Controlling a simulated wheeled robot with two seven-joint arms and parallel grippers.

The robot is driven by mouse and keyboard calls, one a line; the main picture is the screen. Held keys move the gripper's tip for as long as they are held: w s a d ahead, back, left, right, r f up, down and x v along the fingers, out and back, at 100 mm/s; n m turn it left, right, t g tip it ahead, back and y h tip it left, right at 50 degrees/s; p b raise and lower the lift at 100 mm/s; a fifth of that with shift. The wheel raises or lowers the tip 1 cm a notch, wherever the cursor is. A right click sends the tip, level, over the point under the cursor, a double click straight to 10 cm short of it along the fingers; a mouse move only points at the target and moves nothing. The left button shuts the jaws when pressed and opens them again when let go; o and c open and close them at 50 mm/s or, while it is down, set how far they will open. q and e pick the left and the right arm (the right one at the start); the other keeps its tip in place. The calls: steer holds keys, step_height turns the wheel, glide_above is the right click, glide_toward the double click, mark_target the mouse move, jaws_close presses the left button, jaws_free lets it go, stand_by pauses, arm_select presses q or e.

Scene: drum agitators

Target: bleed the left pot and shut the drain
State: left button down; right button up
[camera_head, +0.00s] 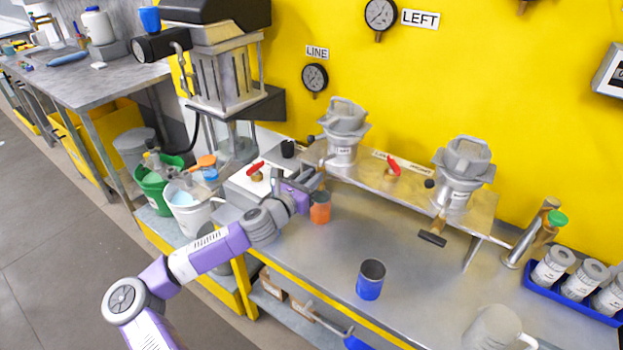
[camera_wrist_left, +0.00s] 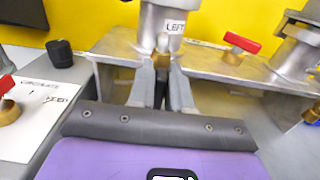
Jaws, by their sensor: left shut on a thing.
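The left pot (camera_head: 342,150) is a grey metal vessel with a faceted top, set in the steel shelf; its LEFT label shows in the wrist view (camera_wrist_left: 174,27). My left gripper (camera_head: 318,180) is just below its front. In the wrist view the fingers (camera_wrist_left: 161,88) are shut on the dark drain handle (camera_wrist_left: 159,92), below a brass drain fitting (camera_wrist_left: 162,63). Whether the drain is open cannot be told. An orange cup (camera_head: 320,210) stands on the bench under the gripper. The LEFT gauge (camera_head: 380,14) hangs on the yellow wall. My right gripper is not in view.
A second pot (camera_head: 461,180) stands right, with a black T-handle (camera_head: 432,239). Red-handled valves sit on the shelf (camera_head: 393,167) and the white board (camera_head: 256,171). A blue cup (camera_head: 371,280) stands on the bench, with clear surface around it. A LINE gauge (camera_head: 315,78) hangs left.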

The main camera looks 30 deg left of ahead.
arm_select(q)
steer(key=shift+m, duration=0.3)
steer(key=m, duration=0.1)
steer(key=m+p, duration=0.1)
steer(key=shift+d+m, duration=0.25)
steer(key=shift+m, duration=0.05)
steer(key=m, duration=0.4)
steer(key=d+f+m+p, duration=0.1)
steer(key=m, duration=0.8)
steer(key=shift+s+d+f, duration=0.1)
steer(key=shift+d+f, duration=0.1)
steer(key=shift+f, duration=0.15)
steer(key=shift+m, duration=0.3)
steer(key=c, duration=1.1)
jaws_free()
steer(key=shift+c, duration=0.2)
steer(key=shift+s+p, duration=0.1)
steer(key=shift+p, duration=0.2)
